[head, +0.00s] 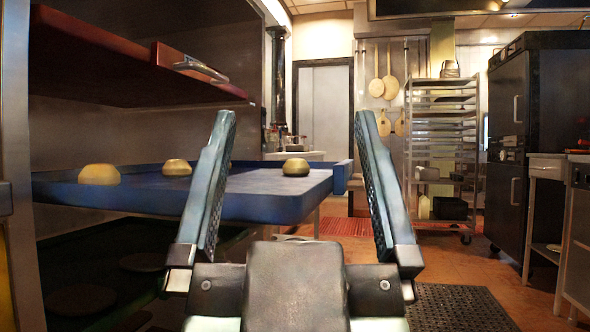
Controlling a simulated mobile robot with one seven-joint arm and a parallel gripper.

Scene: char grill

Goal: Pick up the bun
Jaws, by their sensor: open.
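Three buns show on a blue tray (262,198) at the left. One bun (99,174) is nearest the tray's left end, one bun (177,167) is farther along the tray, and one bun (295,167) is near its right end. Each has a pale yellow top, and the right one has a darker underside. My gripper (296,135) is open and empty in the foreground, with its two fingers wide apart. The right bun appears between the fingers in the picture, beyond them and not touched. The left finger hides part of the tray.
A red-brown shelf (110,62) with a metal handle overhangs the tray. A dark lower shelf (95,250) holds round dark items. A tall wheeled rack (442,140) and a black oven (540,130) stand at right. Open floor with a black mat (462,307) lies at right.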

